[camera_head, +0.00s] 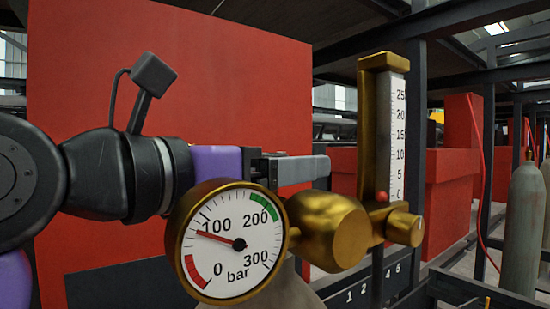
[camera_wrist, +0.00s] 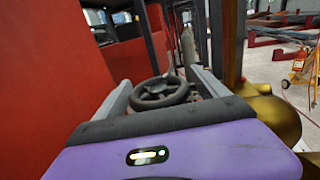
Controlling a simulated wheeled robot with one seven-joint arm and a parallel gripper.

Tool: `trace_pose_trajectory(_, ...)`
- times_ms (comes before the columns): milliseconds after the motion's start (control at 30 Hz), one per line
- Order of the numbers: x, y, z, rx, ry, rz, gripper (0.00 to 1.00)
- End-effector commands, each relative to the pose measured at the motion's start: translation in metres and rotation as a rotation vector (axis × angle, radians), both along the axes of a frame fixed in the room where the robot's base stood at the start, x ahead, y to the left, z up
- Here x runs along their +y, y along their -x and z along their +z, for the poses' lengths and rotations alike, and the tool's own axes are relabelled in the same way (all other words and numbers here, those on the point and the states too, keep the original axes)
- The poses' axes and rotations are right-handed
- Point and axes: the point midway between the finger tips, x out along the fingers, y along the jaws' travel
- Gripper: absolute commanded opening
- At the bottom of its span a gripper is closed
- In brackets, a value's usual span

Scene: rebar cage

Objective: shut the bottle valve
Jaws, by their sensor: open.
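In the wrist view, a black spoked valve handwheel (camera_wrist: 158,92) sits between the two grey fingers of my gripper (camera_wrist: 168,74). The gripper is open, with a finger on each side of the wheel; I cannot tell whether either touches it. In the head view, my gripper (camera_head: 300,170) reaches in from the left behind a round pressure gauge (camera_head: 228,228), its needle a little below 100 bar. The handwheel is hidden there behind the brass regulator (camera_head: 328,230). The grey shoulder of a bottle (camera_head: 287,288) shows below the gauge.
A brass flow meter (camera_head: 383,130) stands close right of my gripper, its red ball near 0. A large red panel (camera_head: 170,100) is behind my arm. Another grey cylinder (camera_head: 524,225) stands at far right. Dark rack posts (camera_head: 413,110) are close behind.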

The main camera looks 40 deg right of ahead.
Motion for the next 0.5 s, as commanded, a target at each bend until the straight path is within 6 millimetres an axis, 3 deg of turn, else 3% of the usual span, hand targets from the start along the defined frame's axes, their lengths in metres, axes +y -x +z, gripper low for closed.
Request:
trace_pose_trajectory(267, -0.0015, -0.0005, -0.0003, 0.001, 0.000, 0.000, 0.83)
trace_pose_trajectory(500, -0.0013, -0.0004, -0.0001, 0.001, 0.001, 0.000, 0.38)
